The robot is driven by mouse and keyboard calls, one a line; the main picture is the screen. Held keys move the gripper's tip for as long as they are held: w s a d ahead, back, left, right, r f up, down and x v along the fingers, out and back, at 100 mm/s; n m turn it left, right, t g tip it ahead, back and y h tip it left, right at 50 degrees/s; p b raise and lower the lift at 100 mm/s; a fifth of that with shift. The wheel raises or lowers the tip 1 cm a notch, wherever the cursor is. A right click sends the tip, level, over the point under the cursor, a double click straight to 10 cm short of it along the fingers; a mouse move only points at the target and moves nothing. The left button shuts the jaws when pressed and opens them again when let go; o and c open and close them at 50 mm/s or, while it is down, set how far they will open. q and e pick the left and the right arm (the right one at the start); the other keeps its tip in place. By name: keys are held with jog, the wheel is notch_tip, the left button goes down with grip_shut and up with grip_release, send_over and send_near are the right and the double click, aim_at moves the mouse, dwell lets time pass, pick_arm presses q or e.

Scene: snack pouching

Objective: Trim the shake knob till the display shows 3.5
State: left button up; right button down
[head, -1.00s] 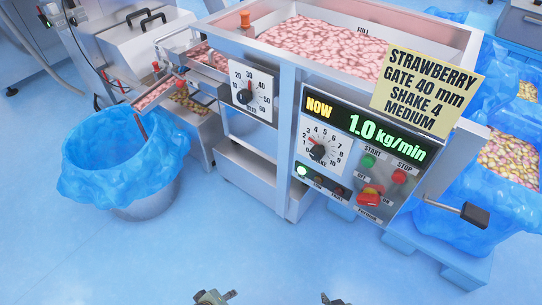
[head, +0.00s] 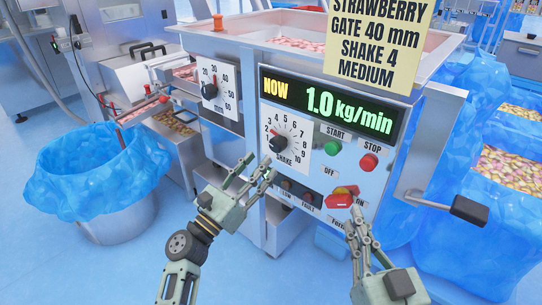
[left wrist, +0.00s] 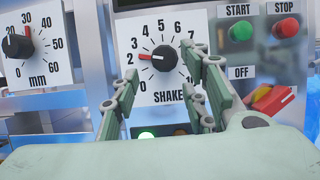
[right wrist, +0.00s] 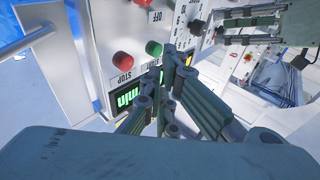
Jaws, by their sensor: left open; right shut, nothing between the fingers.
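The shake knob (head: 279,144) is a black dial on a white scale plate. In the left wrist view the knob (left wrist: 165,59) has its red pointer close to 2. The display (head: 330,108) shows NOW 1.0 kg/min. My left gripper (head: 258,168) is open just below and left of the knob, apart from it as far as I can tell. In the left wrist view its fingers (left wrist: 160,80) stand either side of the knob. My right gripper (head: 353,210) is shut and empty, low in front of the red switch; it also shows in the right wrist view (right wrist: 163,82).
A card (head: 378,40) reads strawberry, gate 40 mm, shake 4, medium. The gate dial (head: 209,91) is left of the shake scale. Green START (head: 332,147) and red STOP (head: 369,162) buttons and a red switch (head: 344,197) are to the right. A black-ended lever (head: 468,209) juts out.

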aim_at(272, 148)
pick_arm(q)
jog(key=x, duration=0.6)
jog(key=shift+w+d+b, duration=0.1)
jog(key=shift+w+b, duration=0.05)
jog(key=shift+b, duration=0.15)
pick_arm(e)
jog(key=r, duration=0.1)
jog(key=r+t, duration=0.1)
jog(key=r, duration=0.1)
jog(key=shift+s+a+t, duration=0.1)
jog(key=shift+s+t, duration=0.2)
